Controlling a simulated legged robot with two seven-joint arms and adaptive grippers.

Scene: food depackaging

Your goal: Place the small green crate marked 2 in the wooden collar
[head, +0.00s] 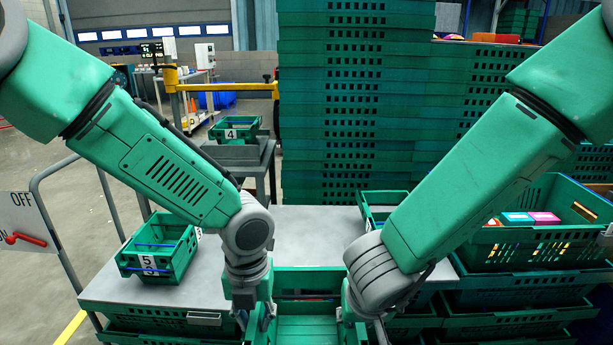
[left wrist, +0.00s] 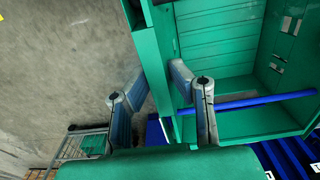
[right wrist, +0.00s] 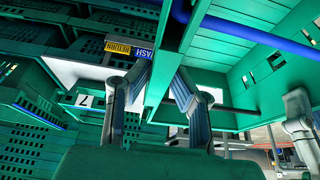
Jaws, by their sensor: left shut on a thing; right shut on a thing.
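A small green crate (head: 308,305) is held between my two grippers at the bottom middle of the head view, partly cut off by the frame edge. My left gripper (head: 257,318) is shut on its left wall. The crate's open inside and a blue bar show in the left wrist view (left wrist: 222,45). My right gripper (head: 360,322) is shut on the opposite wall; the crate also shows in the right wrist view (right wrist: 262,65). I see no number 2 on the visible faces. I cannot make out a wooden collar in any view.
A grey table (head: 300,222) lies ahead, its middle clear. A green crate marked 5 (head: 158,250) stands on its left; another crate (head: 378,204) is behind my right arm. Tall green crate stacks (head: 335,100) stand behind. A filled crate (head: 530,245) is at right.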

